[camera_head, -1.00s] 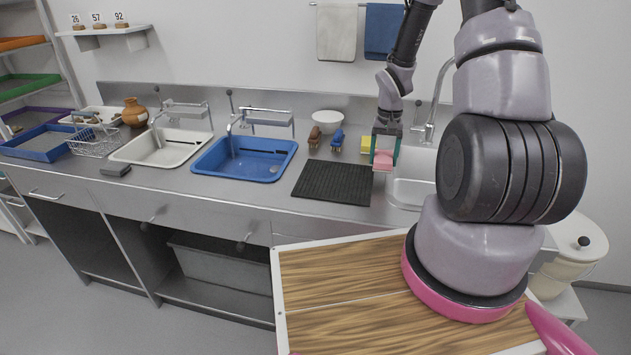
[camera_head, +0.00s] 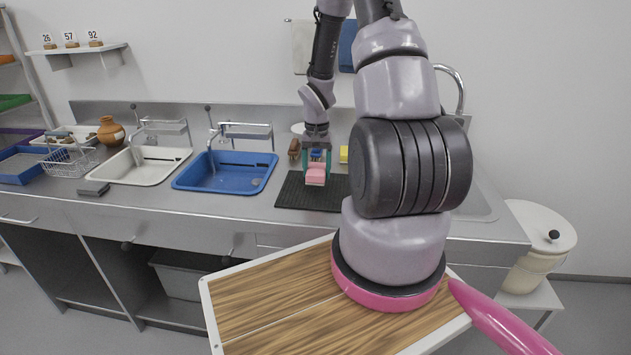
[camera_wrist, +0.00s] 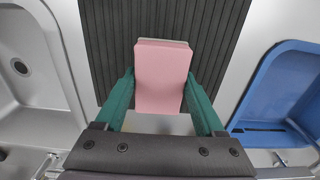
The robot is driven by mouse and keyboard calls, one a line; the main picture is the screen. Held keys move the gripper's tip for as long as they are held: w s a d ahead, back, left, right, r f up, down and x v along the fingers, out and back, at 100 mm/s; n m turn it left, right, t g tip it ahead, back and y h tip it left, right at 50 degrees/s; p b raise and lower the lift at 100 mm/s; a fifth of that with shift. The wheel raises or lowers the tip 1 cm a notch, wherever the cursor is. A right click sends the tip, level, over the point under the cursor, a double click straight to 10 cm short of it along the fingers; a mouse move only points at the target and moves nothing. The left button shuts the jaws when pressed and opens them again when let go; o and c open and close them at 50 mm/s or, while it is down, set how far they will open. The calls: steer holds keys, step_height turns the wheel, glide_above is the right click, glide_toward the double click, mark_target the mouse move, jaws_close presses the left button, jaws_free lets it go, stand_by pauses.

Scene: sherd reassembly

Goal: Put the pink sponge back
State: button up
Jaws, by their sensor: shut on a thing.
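The pink sponge (camera_head: 316,176) is a pale pink block. My gripper (camera_head: 316,163) is shut on it, with a green finger on each side, and holds it over the black ribbed mat in the head view. In the wrist view the sponge (camera_wrist: 162,76) sits between the two green fingers (camera_wrist: 160,98), with a thin pale layer showing at its far edge. The ribbed mat (camera_wrist: 105,50) lies beneath it. I cannot tell the exact height above the mat.
The blue basin (camera_head: 226,172) is left of the mat (camera_head: 292,193), and a white basin (camera_head: 139,166) is farther left. A yellow sponge (camera_head: 344,155) and a brown brush (camera_head: 294,149) stand behind the mat. A blue brush (camera_head: 318,155) is partly hidden behind my gripper.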

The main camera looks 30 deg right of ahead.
mark_target(317, 169)
steer(key=shift+d+f, duration=0.1)
steer(key=shift+f, duration=1.75)
steer(key=shift+f, duration=0.1)
steer(key=o, duration=1.3)
step_height(317, 169, up, 13)
steer(key=shift+f, duration=0.1)
steer(key=s+a+r+n+t, duration=0.15)
steer(key=s+a+r, duration=0.4)
steer(key=r, duration=0.75)
steer(key=s+a+r+t, duration=0.35)
steer(key=s+r, duration=0.25)
steer(key=r, duration=0.7)
steer(key=s+a+r+t+y, duration=0.1)
steer(key=s+a+r, duration=0.1)
steer(key=s, duration=0.2)
steer(key=s+a+r+n+t+y, duration=0.1)
steer(key=s+a+r, duration=0.1)
steer(key=s+r, duration=0.1)
steer(key=shift+s+a, duration=0.2)
steer(key=shift+s, duration=0.4)
